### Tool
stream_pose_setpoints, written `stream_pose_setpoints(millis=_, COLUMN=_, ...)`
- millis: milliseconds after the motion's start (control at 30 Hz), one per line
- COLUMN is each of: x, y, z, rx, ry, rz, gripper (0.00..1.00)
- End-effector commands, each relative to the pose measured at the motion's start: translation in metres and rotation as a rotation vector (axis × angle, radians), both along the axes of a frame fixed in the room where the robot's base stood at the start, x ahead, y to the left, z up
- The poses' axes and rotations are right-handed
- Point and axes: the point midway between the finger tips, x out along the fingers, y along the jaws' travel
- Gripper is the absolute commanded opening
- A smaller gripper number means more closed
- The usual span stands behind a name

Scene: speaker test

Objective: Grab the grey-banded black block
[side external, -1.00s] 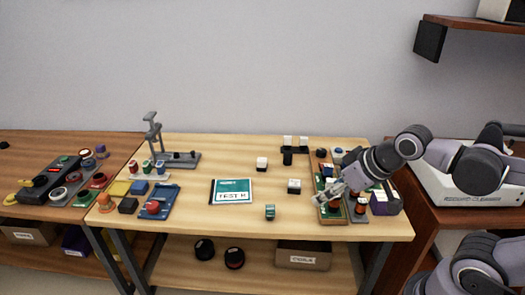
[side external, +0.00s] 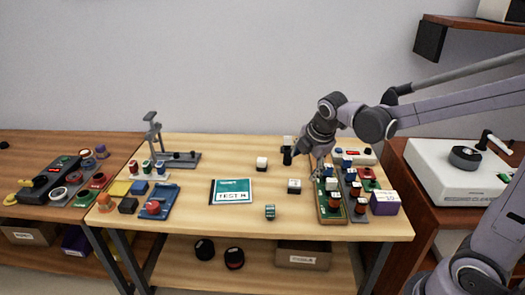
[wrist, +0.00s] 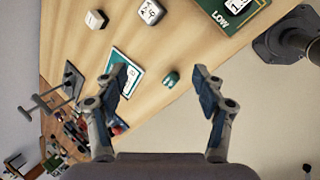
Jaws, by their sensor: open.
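I cannot single out a black block with a clear grey band. A black block (side external: 287,157) stands at the back of the table beside my gripper (side external: 316,166), partly hidden by my arm. Another dark block (side external: 127,205) sits at the front left; no band can be made out on it. Two pale-topped blocks with dark lower parts, one farther back (side external: 262,163) and one nearer (side external: 294,186), stand mid-table. In the wrist view, my gripper (wrist: 161,80) has its fingers wide apart with nothing held; a pale-and-black block (wrist: 96,19) shows beyond them at upper left.
A teal test card (side external: 232,191) lies mid-table, with a small teal block (side external: 270,212) near the front edge. A green board (side external: 330,212) with several parts and a purple box (side external: 384,203) crowd the right end. A grey stand (side external: 180,160) is at back left.

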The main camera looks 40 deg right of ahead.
Motion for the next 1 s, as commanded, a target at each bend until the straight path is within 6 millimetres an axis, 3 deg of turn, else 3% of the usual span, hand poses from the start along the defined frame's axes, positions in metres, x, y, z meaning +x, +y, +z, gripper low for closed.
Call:
stream_pose_setpoints(millis=200, x=0.040, y=-0.024, z=-0.035, rx=-0.205, ry=0.165, rz=0.376, gripper=0.70)
stream_pose_setpoints(millis=433, x=0.063, y=-0.042, z=-0.068, rx=-0.334, ry=0.299, rz=0.661, gripper=0.70)
stream_pose_setpoints(millis=667, x=0.070, y=-0.050, z=-0.084, rx=-0.366, ry=0.339, rz=0.744, gripper=0.70)
stream_pose_setpoints(millis=1000, x=0.080, y=-0.062, z=-0.122, rx=-0.365, ry=0.335, rz=0.742, gripper=0.70)
